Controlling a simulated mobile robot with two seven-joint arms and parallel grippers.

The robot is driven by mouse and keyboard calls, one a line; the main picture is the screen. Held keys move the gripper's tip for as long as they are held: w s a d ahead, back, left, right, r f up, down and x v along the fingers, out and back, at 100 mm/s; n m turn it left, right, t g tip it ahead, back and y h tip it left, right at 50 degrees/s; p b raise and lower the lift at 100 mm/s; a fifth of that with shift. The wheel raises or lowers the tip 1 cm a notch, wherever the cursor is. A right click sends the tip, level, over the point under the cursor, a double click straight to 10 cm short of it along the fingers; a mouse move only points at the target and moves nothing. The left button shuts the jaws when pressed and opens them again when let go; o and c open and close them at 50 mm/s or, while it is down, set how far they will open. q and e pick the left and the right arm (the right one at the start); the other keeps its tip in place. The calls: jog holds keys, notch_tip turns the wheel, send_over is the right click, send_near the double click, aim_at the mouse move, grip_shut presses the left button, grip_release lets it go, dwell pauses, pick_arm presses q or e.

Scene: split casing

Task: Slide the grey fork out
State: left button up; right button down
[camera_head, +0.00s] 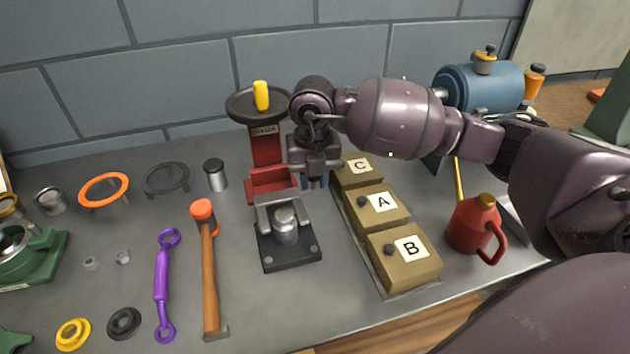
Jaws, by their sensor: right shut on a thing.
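The grey fork (278,201) sits low at the front of a red press-like stand (267,150), just above a silver domed part (285,225) on a black base plate (290,255). My right gripper (314,181) points down close beside the fork's right side. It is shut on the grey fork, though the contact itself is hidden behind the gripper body. My left gripper is not in view.
Boxes labelled C (360,170), A (378,208) and B (405,258) stand right of the stand. A red oil can (472,228) is further right. A hammer (208,270) and a purple wrench (162,285) lie left. A grey wall is behind.

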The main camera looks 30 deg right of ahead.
jog(key=shift+w+d, duration=0.15)
jog(key=shift+w, duration=0.65)
jog(key=c, duration=0.9)
grip_release()
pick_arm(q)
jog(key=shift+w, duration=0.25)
pick_arm(e)
jog(key=shift+s, duration=0.1)
